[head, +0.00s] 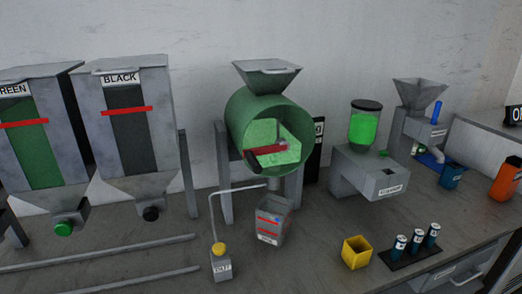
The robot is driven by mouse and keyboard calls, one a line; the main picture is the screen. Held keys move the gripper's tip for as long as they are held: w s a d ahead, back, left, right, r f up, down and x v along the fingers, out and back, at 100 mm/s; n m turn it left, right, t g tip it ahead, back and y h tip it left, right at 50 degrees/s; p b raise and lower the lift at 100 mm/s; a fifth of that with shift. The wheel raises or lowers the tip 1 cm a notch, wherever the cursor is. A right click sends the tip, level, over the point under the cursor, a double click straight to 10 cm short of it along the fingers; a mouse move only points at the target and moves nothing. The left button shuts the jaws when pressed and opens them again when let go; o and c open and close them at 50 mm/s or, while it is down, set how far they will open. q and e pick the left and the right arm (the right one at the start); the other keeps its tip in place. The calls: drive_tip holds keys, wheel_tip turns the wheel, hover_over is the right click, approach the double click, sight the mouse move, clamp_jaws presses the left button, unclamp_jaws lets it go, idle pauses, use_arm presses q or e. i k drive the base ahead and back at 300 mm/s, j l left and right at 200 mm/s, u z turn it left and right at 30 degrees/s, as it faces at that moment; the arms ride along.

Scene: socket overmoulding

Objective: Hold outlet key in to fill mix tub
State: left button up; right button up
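A small grey post marked "OUT" (221,267) with a yellow knob (219,249) on top stands at the front middle of the bench; it looks like the outlet key. A thin pipe rises from it towards the drum. Green material (265,133) and a red bar (266,149) show in the drum's open front. The tub's inside is too small to read. Neither of my grippers is in view.
Green (30,130) and black (125,120) hoppers stand at left. A machine with a green jar (364,126) is at right. A yellow cup (356,252) and a rack of blue-and-white cylinders (417,240) are at front right. Rails (110,255) run along the left front.

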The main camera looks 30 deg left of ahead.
sight(220, 249)
drive_tip(key=k+j+u, duration=0.1)
drive_tip(key=u, duration=1.05)
drive_tip(key=j, duration=0.1)
